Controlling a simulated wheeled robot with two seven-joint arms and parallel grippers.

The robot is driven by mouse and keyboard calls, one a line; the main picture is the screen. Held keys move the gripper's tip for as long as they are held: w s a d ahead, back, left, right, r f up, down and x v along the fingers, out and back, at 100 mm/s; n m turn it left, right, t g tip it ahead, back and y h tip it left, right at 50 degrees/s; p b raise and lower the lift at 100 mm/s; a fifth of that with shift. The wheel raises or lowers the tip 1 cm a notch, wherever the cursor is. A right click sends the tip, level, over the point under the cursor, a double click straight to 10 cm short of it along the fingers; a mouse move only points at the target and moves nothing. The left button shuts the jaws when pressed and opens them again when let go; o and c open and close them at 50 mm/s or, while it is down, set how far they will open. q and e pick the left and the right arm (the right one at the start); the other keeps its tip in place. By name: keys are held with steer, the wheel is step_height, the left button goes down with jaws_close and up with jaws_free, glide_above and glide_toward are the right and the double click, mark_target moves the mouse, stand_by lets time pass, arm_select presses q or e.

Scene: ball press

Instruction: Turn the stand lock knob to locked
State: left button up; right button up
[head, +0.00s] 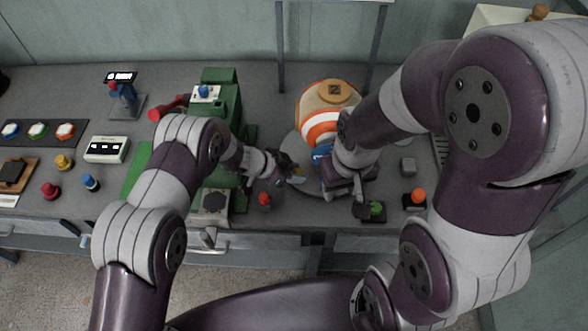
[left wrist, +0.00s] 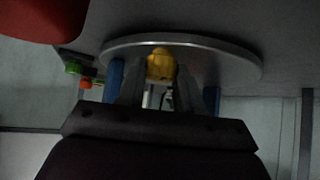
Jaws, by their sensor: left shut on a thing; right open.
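The yellow stand lock knob (left wrist: 160,64) sits at the edge of the round grey stand (left wrist: 225,58). In the left wrist view the knob is between the fingers of my left gripper (left wrist: 160,82), which is shut on it. In the head view my left gripper (head: 288,174) reaches the near left edge of the stand (head: 288,147), and only a small bit of the knob (head: 297,173) shows. The knob's marking cannot be read. My right gripper (head: 345,186) is open near the stand's front right; its fingers are mostly hidden by its own body.
A red knob (head: 264,199) is close to my left gripper. Green (head: 376,208) and orange (head: 418,196) buttons lie right of my right gripper.

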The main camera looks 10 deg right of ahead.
arm_select(q)
steer(key=shift+w+m+g+b, duration=0.15)
steer(key=shift+m+g+b, duration=0.25)
steer(key=shift+m+g, duration=0.4)
steer(key=shift+r+m, duration=0.1)
steer(key=shift+m, duration=0.2)
steer(key=o, duration=1)
steer(key=shift+o, duration=0.2)
